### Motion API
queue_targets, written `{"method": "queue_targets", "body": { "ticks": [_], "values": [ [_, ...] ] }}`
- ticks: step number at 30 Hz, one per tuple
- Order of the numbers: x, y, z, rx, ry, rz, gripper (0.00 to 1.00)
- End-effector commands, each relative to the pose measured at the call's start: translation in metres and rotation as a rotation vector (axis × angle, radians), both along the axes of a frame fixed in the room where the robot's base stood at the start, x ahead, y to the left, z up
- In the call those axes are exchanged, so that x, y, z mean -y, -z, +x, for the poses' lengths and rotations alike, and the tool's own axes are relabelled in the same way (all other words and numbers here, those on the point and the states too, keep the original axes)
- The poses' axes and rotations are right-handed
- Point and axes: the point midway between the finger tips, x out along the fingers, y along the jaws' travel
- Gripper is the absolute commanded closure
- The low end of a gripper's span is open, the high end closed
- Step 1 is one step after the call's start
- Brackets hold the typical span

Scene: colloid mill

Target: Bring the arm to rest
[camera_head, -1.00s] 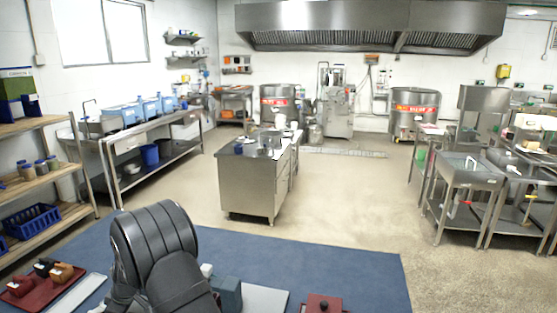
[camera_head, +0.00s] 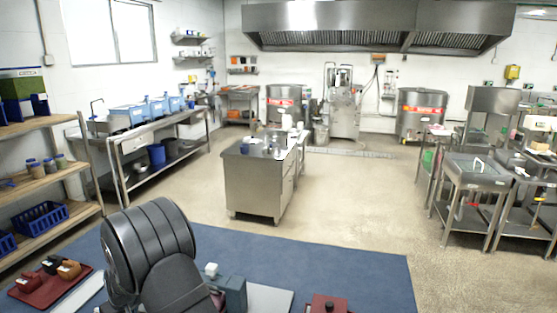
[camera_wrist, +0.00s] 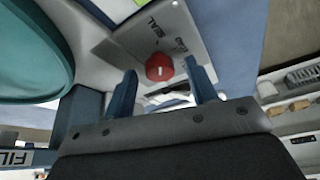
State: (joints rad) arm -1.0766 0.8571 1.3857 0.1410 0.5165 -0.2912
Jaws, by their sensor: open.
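My arm rises over the blue work surface (camera_head: 360,268) at the lower left of the head view. Beyond the fingers is a red round knob (camera_wrist: 159,67) on a grey plate (camera_wrist: 128,45) with lettering. I cannot tell how far the knob is from the fingertips.
A red tray (camera_head: 48,287) with several small blocks lies at the left. A blue-grey block (camera_head: 232,292) and a red box (camera_head: 327,303) stand near the front edge. A large teal round part (camera_wrist: 30,50) fills the wrist view's upper left. The blue surface's right side is clear.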

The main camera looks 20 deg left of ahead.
Motion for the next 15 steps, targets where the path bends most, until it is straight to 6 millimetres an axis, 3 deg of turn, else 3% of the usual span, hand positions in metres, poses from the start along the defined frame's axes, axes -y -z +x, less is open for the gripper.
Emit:
{"method": "queue_targets", "body": {
  "ticks": [15],
  "values": [
    [-0.0012,0.0,-0.0026,0.001,0.223,0.0,0.48]
  ]
}}
